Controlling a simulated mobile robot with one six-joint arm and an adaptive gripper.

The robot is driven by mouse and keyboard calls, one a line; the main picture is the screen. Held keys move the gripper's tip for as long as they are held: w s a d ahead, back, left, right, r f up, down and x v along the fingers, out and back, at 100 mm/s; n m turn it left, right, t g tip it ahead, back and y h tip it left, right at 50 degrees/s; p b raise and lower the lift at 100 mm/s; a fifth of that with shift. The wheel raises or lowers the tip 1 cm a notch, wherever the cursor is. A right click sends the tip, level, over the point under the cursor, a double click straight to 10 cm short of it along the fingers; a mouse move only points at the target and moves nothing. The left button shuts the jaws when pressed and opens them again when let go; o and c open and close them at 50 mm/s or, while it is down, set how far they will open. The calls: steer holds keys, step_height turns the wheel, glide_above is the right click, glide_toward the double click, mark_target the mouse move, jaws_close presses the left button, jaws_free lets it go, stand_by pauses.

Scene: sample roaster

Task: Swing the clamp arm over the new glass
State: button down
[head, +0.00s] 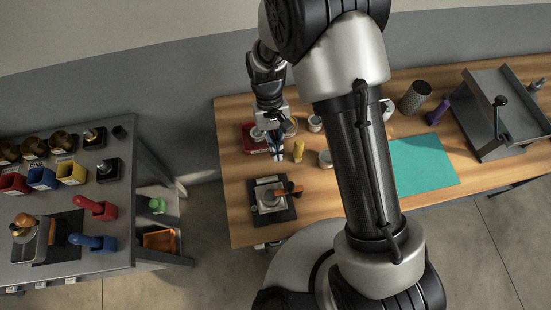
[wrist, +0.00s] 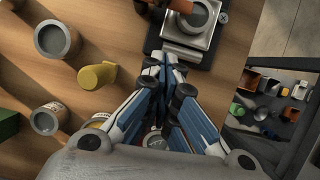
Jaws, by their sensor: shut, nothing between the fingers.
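A square silver fixture (head: 265,202) stands on a dark base plate near the front left of the wooden table. In the wrist view the fixture (wrist: 190,43) is at the top, with a round grey disc (wrist: 200,14) in it that may be the glass. An orange-brown handle (head: 289,190), perhaps the clamp arm's, lies at the fixture's right side in the head view. The handle (wrist: 180,5) is cut by the top edge in the wrist view. My gripper (head: 278,156) is shut and empty, behind the fixture in the head view; its fingertips (wrist: 166,62) show just below the fixture in the wrist view.
A yellow piece (head: 298,151) and a metal cup (head: 325,159) stand close right of my gripper. A red tray (head: 249,141) is behind it to the left. A teal mat (head: 424,162) lies farther right. A grey cart (head: 120,215) with coloured scoops stands left, across a gap.

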steer(key=v, duration=0.4)
steer(key=shift+w+r+p, duration=0.2)
steer(key=shift+r+p, duration=0.05)
steer(key=shift+p, duration=0.1)
